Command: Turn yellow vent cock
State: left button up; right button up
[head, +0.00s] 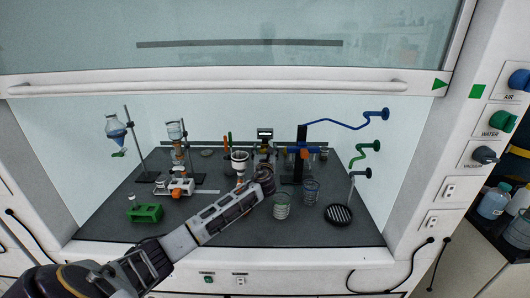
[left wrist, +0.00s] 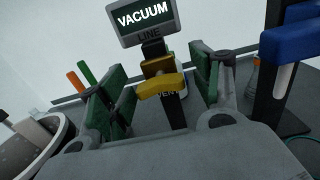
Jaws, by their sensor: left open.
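The yellow vent cock (left wrist: 160,86) shows in the left wrist view, below a sign reading VACUUM LINE (left wrist: 144,22). It has a yellow handle in front of a yellow block on a dark post. My left gripper (left wrist: 154,88) is open, with one green-padded finger on each side of the cock. I cannot tell whether either finger touches it. In the head view my left gripper (head: 267,174) reaches into the hood toward the small sign (head: 265,133), and the cock is too small or hidden to make out. My right gripper is not in view.
A white funnel on a flask (head: 239,160) stands just left of the gripper. Beakers (head: 282,206) stand in front to the right, near a blue-armed stand (head: 299,165). A green block (head: 145,212) sits front left. The raised sash (head: 210,87) crosses above.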

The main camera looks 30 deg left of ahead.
pick_arm(q)
jog(key=c, duration=1)
jog(key=shift+c, duration=0.2)
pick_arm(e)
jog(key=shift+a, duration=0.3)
